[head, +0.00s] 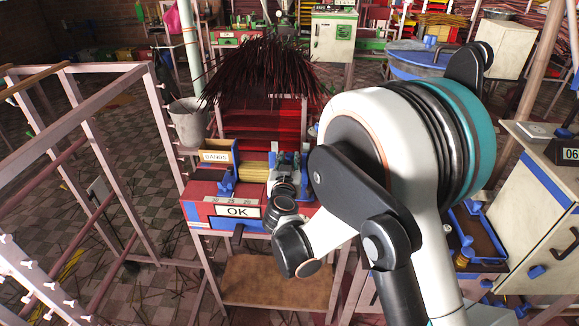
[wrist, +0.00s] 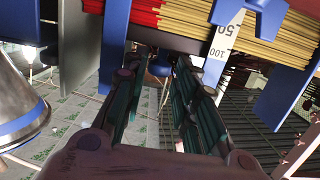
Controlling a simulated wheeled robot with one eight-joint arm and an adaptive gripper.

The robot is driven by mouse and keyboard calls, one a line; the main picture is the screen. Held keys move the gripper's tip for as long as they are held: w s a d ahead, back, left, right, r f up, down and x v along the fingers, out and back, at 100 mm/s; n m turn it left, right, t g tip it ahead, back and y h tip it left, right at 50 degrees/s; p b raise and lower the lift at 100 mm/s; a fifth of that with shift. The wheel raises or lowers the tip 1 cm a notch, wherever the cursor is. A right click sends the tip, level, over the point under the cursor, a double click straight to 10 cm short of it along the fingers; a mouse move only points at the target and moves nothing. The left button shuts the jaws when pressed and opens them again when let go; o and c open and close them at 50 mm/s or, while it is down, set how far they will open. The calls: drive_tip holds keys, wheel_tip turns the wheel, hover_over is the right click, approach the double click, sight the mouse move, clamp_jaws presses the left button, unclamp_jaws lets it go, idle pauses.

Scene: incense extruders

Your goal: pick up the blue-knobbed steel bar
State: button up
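I cannot pick out the blue-knobbed steel bar for certain in either view. Small blue parts (head: 227,182) stand on the red bench unit with the OK sign (head: 238,211), but no steel bar shows clearly there. My gripper (head: 284,188) is over the right part of this unit in the head view, partly hidden by my arm. In the wrist view my gripper (wrist: 160,62) has its two dark green fingers apart, tips just below the bundled sticks. A dark part shows between the tips; I cannot tell whether they touch it.
Red and tan sticks (wrist: 185,18) lie between blue uprights (wrist: 288,92) beside a white scale (wrist: 222,38). A steel cylinder with a blue ring (wrist: 22,125) is at left. A pink rack (head: 85,105) and grey bucket (head: 188,124) stand left; a cream cabinet (head: 535,235) stands right.

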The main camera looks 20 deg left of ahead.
sight(289, 157)
drive_tip(key=shift+b+x, duration=0.6)
drive_tip(key=shift+x, duration=1.35)
drive_tip(key=shift+r, duration=0.15)
clamp_jaws()
